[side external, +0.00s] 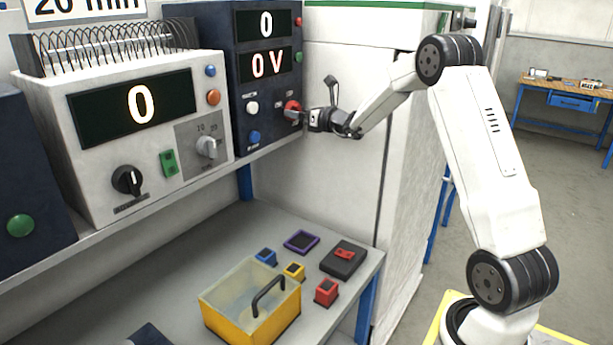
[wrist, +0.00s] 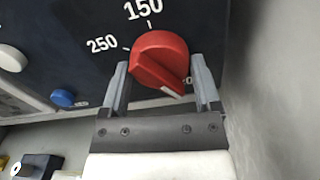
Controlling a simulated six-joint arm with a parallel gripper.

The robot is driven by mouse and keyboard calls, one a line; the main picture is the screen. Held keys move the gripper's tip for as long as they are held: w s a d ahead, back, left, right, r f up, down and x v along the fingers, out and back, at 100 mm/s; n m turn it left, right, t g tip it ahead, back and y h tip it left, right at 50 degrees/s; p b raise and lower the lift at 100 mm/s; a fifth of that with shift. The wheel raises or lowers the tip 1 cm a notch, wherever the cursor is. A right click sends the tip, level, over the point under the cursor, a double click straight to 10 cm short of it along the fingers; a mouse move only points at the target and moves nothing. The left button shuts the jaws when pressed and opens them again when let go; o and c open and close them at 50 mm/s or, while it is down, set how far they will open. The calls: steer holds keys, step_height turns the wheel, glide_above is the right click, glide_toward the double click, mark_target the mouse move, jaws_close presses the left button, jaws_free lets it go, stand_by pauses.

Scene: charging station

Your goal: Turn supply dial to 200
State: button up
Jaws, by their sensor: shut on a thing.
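The red supply dial (wrist: 158,58) sits on the dark blue panel. Its white pointer mark faces lower right, near a partly hidden 0; the numbers 150 and 250 show above and left of it. My gripper (wrist: 161,88) has one finger on each side of the dial and is shut on it. In the side view the dial (side external: 292,109) is partly covered by my gripper (side external: 303,114). The display on the dark blue supply (side external: 268,65) reads 0 V, with another 0 above it.
A white unit (side external: 150,165) reading 0 stands left of the supply. On the bench below are a yellow bin (side external: 250,318), several small coloured blocks and a dark box (side external: 343,262). A blue button (wrist: 63,98) and a white knob (wrist: 12,58) lie left of the dial.

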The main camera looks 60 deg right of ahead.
steer(key=o, duration=1.1)
steer(key=shift+s, duration=0.1)
steer(key=shift+s, duration=3.8)
